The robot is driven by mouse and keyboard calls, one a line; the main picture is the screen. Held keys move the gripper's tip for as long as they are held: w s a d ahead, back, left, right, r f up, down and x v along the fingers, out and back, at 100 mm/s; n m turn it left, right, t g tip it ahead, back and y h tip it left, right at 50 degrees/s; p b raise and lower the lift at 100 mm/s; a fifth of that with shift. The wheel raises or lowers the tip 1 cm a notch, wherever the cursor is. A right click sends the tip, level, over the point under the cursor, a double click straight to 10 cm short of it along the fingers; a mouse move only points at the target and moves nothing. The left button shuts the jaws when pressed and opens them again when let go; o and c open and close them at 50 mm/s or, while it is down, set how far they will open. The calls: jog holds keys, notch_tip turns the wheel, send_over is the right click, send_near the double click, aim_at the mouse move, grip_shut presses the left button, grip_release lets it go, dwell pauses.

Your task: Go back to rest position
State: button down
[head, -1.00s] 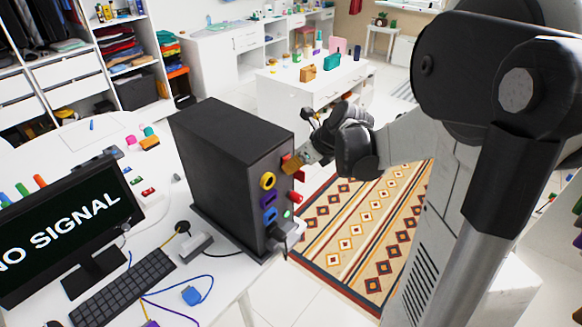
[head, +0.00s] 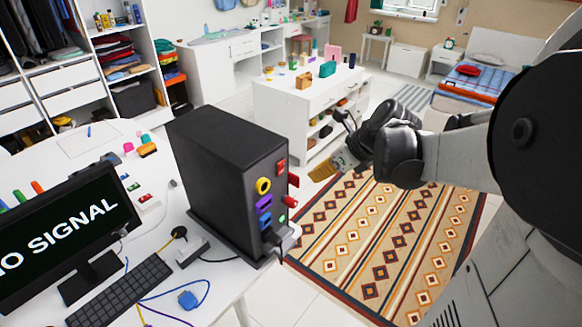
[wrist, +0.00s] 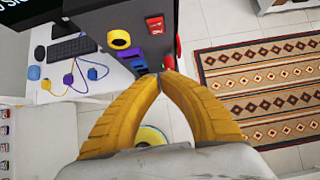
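My gripper (head: 322,172) is in the air to the right of the black computer tower (head: 225,165), with a gap between them in the head view. In the wrist view its two yellow fingers (wrist: 161,76) meet at the tips, with nothing seen held between them. The tower stands on the white desk and carries a yellow ring (head: 263,186), purple and blue parts, and red pieces on its port side. Dark plugs sit at its lower corner. The tower's port side also shows in the wrist view (wrist: 112,15).
A monitor reading "NO SIGNAL" (head: 70,232), a keyboard (head: 120,290) and cables lie on the desk (head: 225,285). A patterned rug (head: 385,245) covers the floor right of it. A white island with small items (head: 290,105) stands behind. A bed (head: 470,85) is at the back right.

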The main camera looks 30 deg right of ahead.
jog(key=shift+s+d+r, duration=0.2)
jog(key=shift+s+r, duration=0.25)
jog(key=shift+s, duration=0.15)
jog(key=s+a+f+n+h+b, duration=0.1)
jog(key=s+a+f+n+b, duration=0.4)
jog(key=a+f+n+b, duration=0.4)
jog(key=s+a+f+n+h+b, duration=0.1)
jog(key=s+a+f+n+b, duration=0.3)
jog(key=n, duration=1.8)
jog(key=a+f+b, duration=0.5)
jog(key=f+b, duration=0.1)
jog(key=b, duration=0.1)
jog(key=shift+s+a+f+n+h, duration=0.3)
jog(key=shift+s+f+n, duration=0.1)
